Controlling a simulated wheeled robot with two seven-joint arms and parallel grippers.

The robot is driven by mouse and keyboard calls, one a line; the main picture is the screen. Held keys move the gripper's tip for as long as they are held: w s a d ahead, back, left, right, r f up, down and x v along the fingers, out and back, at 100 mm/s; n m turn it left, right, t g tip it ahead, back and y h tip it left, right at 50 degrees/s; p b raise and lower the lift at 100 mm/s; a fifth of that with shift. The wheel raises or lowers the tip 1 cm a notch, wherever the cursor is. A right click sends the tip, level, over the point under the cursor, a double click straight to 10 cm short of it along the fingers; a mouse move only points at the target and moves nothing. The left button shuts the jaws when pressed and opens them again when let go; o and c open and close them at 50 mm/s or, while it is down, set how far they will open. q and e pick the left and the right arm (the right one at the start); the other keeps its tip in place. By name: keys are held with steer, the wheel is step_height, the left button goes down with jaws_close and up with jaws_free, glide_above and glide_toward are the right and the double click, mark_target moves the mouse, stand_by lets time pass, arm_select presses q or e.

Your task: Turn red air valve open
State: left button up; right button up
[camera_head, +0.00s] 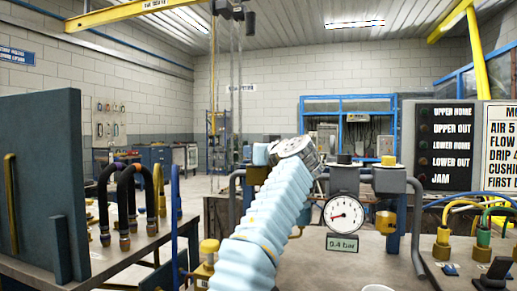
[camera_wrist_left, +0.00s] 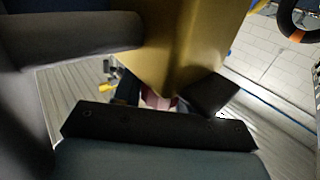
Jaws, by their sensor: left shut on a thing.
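My left arm, in a pale blue ribbed sleeve, rises through the middle of the head view. It ends at a metal wrist beside the air unit, where its fingers are hidden. In the left wrist view the black jaws of my left gripper (camera_wrist_left: 180,108) are close together. A dull red piece (camera_wrist_left: 157,99), apparently the red air valve, shows partly between them, below a large brass-coloured body (camera_wrist_left: 195,40). Most of the red piece is covered, so its turn position cannot be told. A round gauge (camera_head: 343,214) stands right of the arm, above a small display (camera_head: 342,242) reading about 0.4 bar.
Grey pipes and a bench surround the gauge. Black hoses (camera_head: 128,200) and a dark upright panel (camera_head: 40,185) stand at left. A sign board (camera_head: 450,143) and coloured hose fittings (camera_head: 483,240) are at right. The floor behind is partly clear.

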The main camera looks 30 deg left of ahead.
arm_select(q)
steer(key=shift+n+g, duration=0.3)
steer(key=shift+g, duration=0.1)
steer(key=o, duration=1)
steer(key=shift+c, duration=0.2)
steer(key=b+v, duration=0.1)
steer(key=v, duration=0.2)
steer(key=b+v, duration=0.1)
steer(key=shift+s+d+f+b, duration=0.15)
steer(key=shift+d+f+b, duration=0.2)
steer(key=b+v, duration=0.2)
steer(key=v, duration=0.7)
steer(key=shift+r, duration=0.1)
steer(key=shift+c, duration=0.2)
